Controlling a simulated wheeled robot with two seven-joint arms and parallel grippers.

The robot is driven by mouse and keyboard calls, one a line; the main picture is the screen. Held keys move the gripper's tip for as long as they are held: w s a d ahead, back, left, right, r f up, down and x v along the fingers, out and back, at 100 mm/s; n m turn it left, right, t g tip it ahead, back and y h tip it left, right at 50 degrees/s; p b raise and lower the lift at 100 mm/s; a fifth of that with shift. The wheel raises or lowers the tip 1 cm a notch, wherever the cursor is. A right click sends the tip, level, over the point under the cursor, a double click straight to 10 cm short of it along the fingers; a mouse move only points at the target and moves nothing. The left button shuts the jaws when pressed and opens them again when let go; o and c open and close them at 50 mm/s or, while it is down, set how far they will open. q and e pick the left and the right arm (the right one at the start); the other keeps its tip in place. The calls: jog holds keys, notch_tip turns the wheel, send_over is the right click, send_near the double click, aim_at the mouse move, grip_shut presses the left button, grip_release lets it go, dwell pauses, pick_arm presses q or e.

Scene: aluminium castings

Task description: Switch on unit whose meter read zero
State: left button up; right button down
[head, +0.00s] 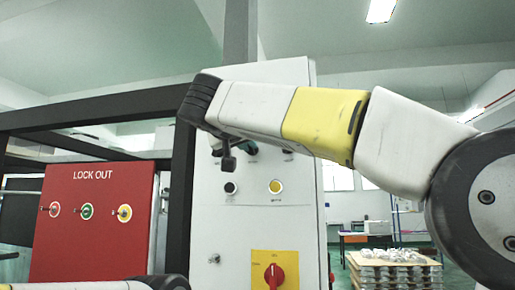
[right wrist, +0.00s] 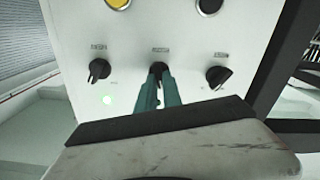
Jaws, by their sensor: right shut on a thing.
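A white control cabinet (head: 300,230) stands in front of me. In the right wrist view my right gripper (right wrist: 159,82) has its teal fingers shut on the middle black selector knob (right wrist: 158,66) of a row. A left black knob (right wrist: 98,70) and a right black knob (right wrist: 217,76) stand free on either side. In the head view my right arm covers most of this row. No meter shows in either view. My left gripper is not seen.
A red LOCK OUT panel (head: 90,225) with several round controls stands at left, beside a dark frame (head: 183,190). Lower on the cabinet are a black button (head: 231,188), a yellow button (head: 275,186) and a red rotary switch (head: 273,276). A pallet of castings (head: 395,270) stands behind right.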

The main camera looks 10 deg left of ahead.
jog(key=m, duration=0.9)
jog(key=shift+d+f, duration=0.1)
jog(key=shift+d, duration=0.15)
jog(key=shift+m, duration=0.3)
jog(key=c, duration=1.5)
grip_release()
jog(key=s, duration=0.8)
jog(key=shift+a, duration=0.15)
jog(key=shift+w, duration=0.1)
